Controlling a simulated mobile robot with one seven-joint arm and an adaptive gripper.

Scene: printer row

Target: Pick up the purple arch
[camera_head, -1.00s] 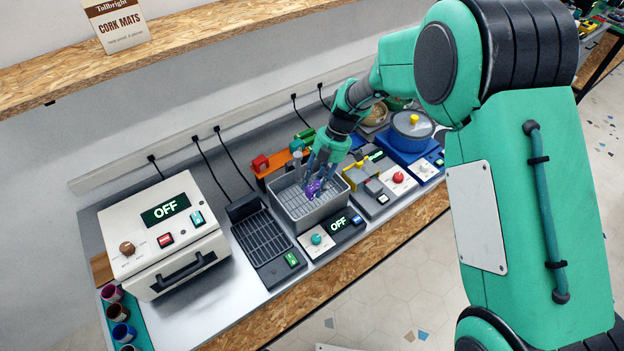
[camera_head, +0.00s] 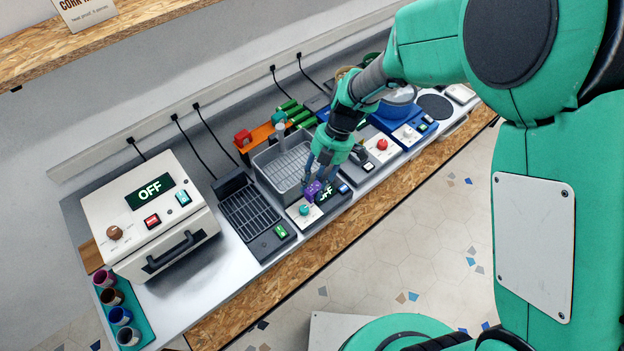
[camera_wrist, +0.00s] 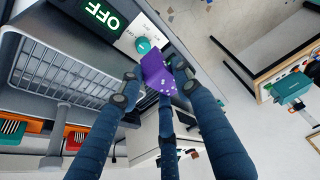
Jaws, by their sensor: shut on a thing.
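The purple arch (camera_head: 312,190) is held between the fingers of my gripper (camera_head: 318,178), above the front part of the grey basket's machine. In the wrist view the purple arch (camera_wrist: 157,74) sits between the fingertips of my gripper (camera_wrist: 155,88), with small pale spots on its surface. My gripper is shut on it. The arch covers part of the control panel behind it, and the fingers hide some of its sides.
The grey wire basket (camera_head: 268,160) stands just behind the arch. A black grill (camera_head: 250,212) and a white machine reading OFF (camera_head: 150,255) are at left. Several cups stand on a teal mat (camera_head: 146,330). The floor (camera_head: 400,270) in front of the bench is open.

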